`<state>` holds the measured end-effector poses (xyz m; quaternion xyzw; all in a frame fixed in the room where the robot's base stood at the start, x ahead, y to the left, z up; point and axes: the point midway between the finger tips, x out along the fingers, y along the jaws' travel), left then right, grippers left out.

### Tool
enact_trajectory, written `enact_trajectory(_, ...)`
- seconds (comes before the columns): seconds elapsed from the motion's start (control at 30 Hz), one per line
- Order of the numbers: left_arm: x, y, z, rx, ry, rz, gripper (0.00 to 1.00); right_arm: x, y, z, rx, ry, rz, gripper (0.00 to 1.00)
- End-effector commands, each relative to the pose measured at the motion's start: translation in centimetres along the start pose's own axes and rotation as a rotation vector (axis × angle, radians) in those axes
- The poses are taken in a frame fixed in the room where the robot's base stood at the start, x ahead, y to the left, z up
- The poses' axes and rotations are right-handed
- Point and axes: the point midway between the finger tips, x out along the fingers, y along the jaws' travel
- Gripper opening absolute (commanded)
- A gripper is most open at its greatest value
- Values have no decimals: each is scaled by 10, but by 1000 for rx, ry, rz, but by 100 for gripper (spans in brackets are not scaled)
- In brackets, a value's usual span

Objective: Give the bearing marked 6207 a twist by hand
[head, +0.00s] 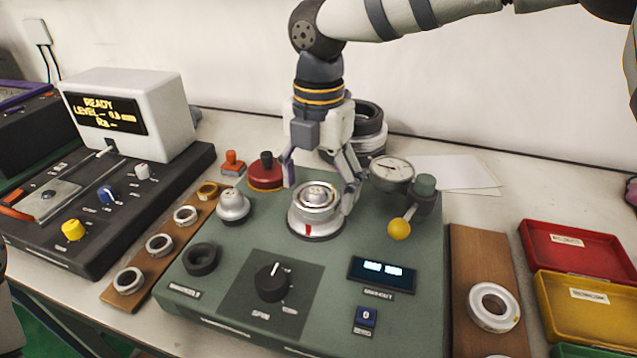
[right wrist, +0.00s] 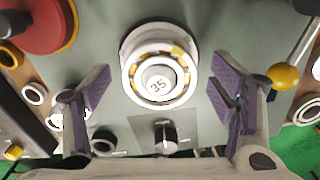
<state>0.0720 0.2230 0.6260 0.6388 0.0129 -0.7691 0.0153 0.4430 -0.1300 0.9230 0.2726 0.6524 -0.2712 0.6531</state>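A silver bearing ring (head: 316,196) sits on the round spindle seat of the green test bench (head: 240,340). In the right wrist view the bearing (right wrist: 136,92) shows balls in an orange-yellow cage around a centre post marked 35. No 6207 mark is legible. My right gripper (head: 318,198) comes down over the bearing, one finger on each side. In the right wrist view my right gripper (right wrist: 160,78) is open, with clear gaps between both fingers and the ring. My left gripper is not in view.
A dial gauge (head: 392,172) and a yellow-ball lever (head: 399,229) stand close right of the bearing. A red knobbed piece (head: 266,174) and a silver plug (head: 233,206) stand left. Loose rings lie on wooden boards (head: 470,250) either side. Red (head: 590,275) and yellow trays are far right.

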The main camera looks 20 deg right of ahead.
Motion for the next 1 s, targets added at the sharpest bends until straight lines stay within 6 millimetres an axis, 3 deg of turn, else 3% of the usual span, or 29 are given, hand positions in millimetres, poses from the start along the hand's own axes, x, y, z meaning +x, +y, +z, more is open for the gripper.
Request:
enact_trajectory(0.33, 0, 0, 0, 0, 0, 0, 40, -6, 0, 0, 2, -1, 2, 82)
enact_trajectory(0.7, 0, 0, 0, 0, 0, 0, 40, -96, 1, 0, 2, -2, 4, 82)
enact_trajectory(0.83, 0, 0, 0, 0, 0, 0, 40, -115, 0, 0, 2, -1, 2, 82)
enact_trajectory(1.0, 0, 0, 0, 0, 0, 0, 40, -121, 0, 0, 0, 1, 0, 82)
